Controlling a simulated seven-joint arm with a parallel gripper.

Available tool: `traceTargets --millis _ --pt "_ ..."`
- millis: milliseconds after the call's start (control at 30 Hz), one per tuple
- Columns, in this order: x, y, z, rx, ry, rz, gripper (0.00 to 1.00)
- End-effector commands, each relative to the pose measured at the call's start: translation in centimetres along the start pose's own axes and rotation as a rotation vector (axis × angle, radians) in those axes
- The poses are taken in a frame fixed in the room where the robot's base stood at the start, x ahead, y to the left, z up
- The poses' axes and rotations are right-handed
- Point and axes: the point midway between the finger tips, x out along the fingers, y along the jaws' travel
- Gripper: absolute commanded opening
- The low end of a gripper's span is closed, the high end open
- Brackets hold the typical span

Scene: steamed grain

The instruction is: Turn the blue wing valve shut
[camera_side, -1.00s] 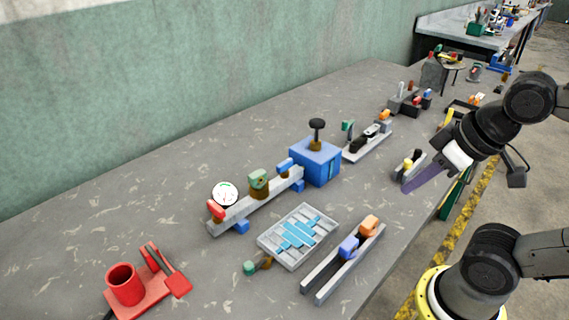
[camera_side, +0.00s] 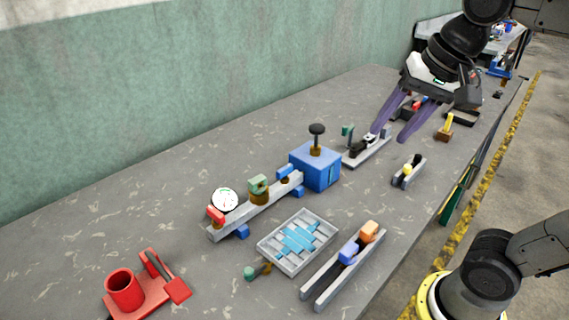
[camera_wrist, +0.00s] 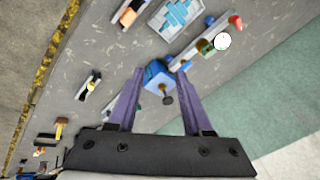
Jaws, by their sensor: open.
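The blue wing valve (camera_side: 285,172) appears to be the small blue handle on the grey rail (camera_side: 258,208), next to the blue box (camera_side: 316,168). It also shows in the wrist view (camera_wrist: 184,66), beside the blue box (camera_wrist: 157,76). A green valve (camera_side: 258,184) and a red handle (camera_side: 215,215) sit farther left on the rail, with a white round gauge (camera_side: 225,199). My gripper (camera_side: 389,136) is open and empty, its purple fingers pointing down over the bench, right of and behind the blue box. It is apart from the valve.
A black knob (camera_side: 317,130) stands up from the blue box. A grey fixture with a green lever (camera_side: 347,131) lies close below my fingers. A grey tray with blue strips (camera_side: 325,227) and a channel with blocks (camera_side: 318,289) lie in front. Bare bench lies behind the rail.

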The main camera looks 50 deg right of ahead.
Motion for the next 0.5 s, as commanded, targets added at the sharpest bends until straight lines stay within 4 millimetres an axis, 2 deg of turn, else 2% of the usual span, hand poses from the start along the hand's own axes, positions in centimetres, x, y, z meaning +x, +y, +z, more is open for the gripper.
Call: traceTargets --millis 100,267,367,500 --pt "-0.2 -3.6 -3.0 0.195 -0.029 0.045 0.5" --pt "1.0 -7.8 -6.7 0.419 -0.059 0.115 0.5" --pt "2.6 -10.2 -8.9 0.531 -0.071 0.162 0.5" --pt "6.0 -13.2 -11.5 0.645 -0.086 0.228 0.5"
